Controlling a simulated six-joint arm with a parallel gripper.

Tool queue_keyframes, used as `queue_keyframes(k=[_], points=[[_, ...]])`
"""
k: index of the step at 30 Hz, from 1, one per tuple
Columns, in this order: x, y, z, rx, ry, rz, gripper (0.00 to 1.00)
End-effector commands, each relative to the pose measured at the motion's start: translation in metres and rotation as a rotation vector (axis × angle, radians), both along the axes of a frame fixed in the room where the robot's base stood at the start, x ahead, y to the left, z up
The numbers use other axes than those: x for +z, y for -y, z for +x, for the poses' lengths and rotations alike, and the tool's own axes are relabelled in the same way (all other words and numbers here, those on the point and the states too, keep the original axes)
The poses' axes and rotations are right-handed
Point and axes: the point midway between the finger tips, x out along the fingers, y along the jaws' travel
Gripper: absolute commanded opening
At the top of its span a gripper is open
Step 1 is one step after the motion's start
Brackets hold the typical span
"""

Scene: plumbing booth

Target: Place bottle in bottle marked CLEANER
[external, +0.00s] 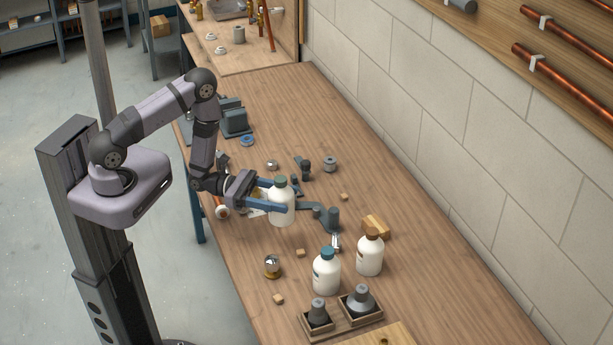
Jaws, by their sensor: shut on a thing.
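My gripper (276,199) is shut on a white bottle with a teal cap (282,212), its blue fingers on either side of the body. The bottle is upright; I cannot tell whether its base touches the bench. A second white bottle with a teal cap (327,274) stands toward the front of the bench. A white bottle with a brown cap (370,256) stands to its right. Dark label patches show on these two standing bottles, but no word can be read, so I cannot tell which is marked CLEANER.
Two small wooden trays (334,330) holding dark grey conical parts sit in front of the standing bottles. A grey bracket-like tool (331,216), a wooden block (376,226), a brass ball-like fitting (272,266) and small cubes lie around. The right side of the bench (440,270) is clear, beside the wall.

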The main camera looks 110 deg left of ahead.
Motion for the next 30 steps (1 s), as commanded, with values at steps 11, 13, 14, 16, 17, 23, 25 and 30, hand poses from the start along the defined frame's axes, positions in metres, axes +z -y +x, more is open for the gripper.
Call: queue_keyframes(k=[11,13,14,16,17,23,25,30], points=[[0.059,0.043,0.068,-0.193,0.012,0.011,0.20],[0.073,0.053,0.079,-0.229,0.011,0.011,0.20],[0.080,0.058,0.084,-0.247,0.012,0.011,0.20],[0.095,0.070,0.094,-0.289,0.013,0.012,0.20],[0.102,0.076,0.099,-0.309,0.013,0.012,0.20],[0.155,0.119,0.128,-0.462,0.013,0.016,0.20],[0.173,0.129,0.137,-0.513,0.011,0.013,0.20],[0.192,0.128,0.156,-0.578,0.003,0.002,0.20]])
